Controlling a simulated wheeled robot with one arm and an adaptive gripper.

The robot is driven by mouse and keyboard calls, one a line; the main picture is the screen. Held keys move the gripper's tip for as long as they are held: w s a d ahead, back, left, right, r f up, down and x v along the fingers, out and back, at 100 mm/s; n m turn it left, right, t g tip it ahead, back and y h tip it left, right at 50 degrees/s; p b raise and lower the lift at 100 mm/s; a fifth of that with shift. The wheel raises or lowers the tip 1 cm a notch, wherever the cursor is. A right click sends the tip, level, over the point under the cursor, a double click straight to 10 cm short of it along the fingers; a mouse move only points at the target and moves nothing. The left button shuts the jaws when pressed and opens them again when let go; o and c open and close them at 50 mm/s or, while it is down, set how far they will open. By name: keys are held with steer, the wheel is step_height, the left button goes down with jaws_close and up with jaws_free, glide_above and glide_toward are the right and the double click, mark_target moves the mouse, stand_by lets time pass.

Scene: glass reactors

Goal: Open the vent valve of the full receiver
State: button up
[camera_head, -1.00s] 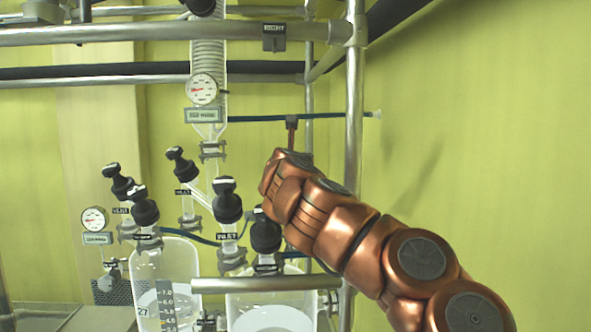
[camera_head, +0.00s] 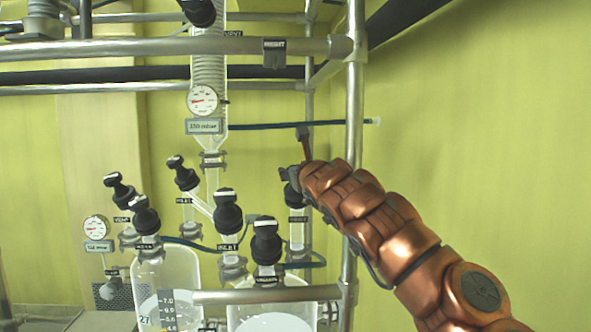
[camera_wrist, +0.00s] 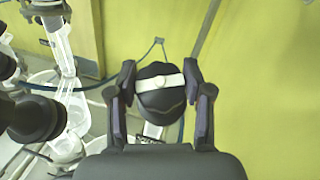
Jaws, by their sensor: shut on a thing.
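My gripper (camera_head: 290,179) is shut on a black valve knob (camera_wrist: 160,98) with a white bar across its top. The wrist view shows my gripper (camera_wrist: 160,74) with one finger on each side of it; the bar lies nearly crosswise, slightly tilted. In the head view this knob (camera_head: 292,201) tops a glass neck at the right rear of the right receiver (camera_head: 240,317); its small label is unreadable. The left receiver (camera_head: 182,272) carries a graduated scale. Both vessels show pale contents, but their lower parts are cut off.
Close by stand the black-capped inlet valve (camera_head: 228,213) and a front valve (camera_head: 265,244). Another vent valve (camera_head: 118,190) is at the left. A metal post (camera_head: 353,150) rises beside my arm, and a rail (camera_head: 250,296) crosses in front. The right wall side is open.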

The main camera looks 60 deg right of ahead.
stand_by(0.6)
steer(key=o, duration=1.2)
steer(key=shift+c, duration=0.2)
steer(key=shift+s, duration=0.1)
steer(key=v, duration=0.7)
steer(key=shift+s, duration=0.2)
